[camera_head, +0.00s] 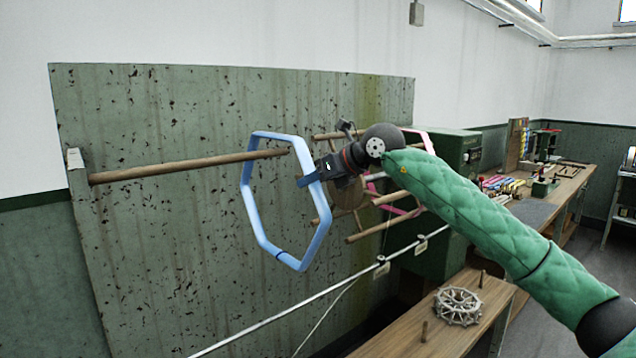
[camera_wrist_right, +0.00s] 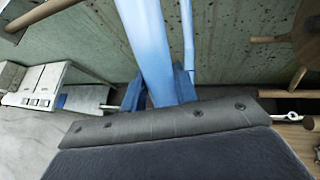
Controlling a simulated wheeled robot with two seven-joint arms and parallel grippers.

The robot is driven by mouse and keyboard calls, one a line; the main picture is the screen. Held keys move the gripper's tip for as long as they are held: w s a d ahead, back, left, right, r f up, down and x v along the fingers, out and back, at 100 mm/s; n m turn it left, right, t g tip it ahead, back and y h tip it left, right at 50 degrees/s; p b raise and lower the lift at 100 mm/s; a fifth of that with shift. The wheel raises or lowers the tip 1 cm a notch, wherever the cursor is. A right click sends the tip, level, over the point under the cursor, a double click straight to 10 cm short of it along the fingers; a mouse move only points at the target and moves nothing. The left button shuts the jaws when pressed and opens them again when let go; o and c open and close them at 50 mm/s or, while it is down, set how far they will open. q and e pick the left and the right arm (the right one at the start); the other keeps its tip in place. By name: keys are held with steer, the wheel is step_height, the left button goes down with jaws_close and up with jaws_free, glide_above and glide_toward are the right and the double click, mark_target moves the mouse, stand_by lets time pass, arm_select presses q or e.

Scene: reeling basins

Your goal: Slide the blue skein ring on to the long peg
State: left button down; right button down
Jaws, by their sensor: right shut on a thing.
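The blue skein ring (camera_head: 251,214) is a light blue six-sided hoop, held upright in the air. My right gripper (camera_head: 309,179) is shut on its right side; in the right wrist view, a blue bar of the ring (camera_wrist_right: 150,45) sits between the fingers (camera_wrist_right: 160,91). The long peg (camera_head: 180,167) is a brown wooden rod that runs level from a post at the left. Its free end shows inside the ring's outline in the head view, close to the gripper. I cannot tell for sure whether the peg passes through the ring. My left gripper is not in view.
A wooden reel (camera_head: 366,236) with several rods and a pink ring (camera_head: 411,214) stand behind my right wrist. A stained green panel (camera_head: 150,260) backs the peg. A metal rail (camera_head: 290,312) runs below the ring. A bench (camera_head: 470,325) with a spoked wheel (camera_head: 457,306) stands lower right.

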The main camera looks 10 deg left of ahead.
steer(key=shift+s+a+b, duration=0.55)
steer(key=shift+s+a, duration=0.15)
steer(key=shift+s, duration=0.25)
steer(key=shift+s+a+b, duration=0.55)
steer(key=shift+s+a, duration=0.1)
steer(key=shift+s, duration=0.3)
steer(key=s+a+b, duration=0.4)
steer(key=s, duration=0.1)
steer(key=shift+s, duration=0.3)
steer(key=shift+a, duration=0.1)
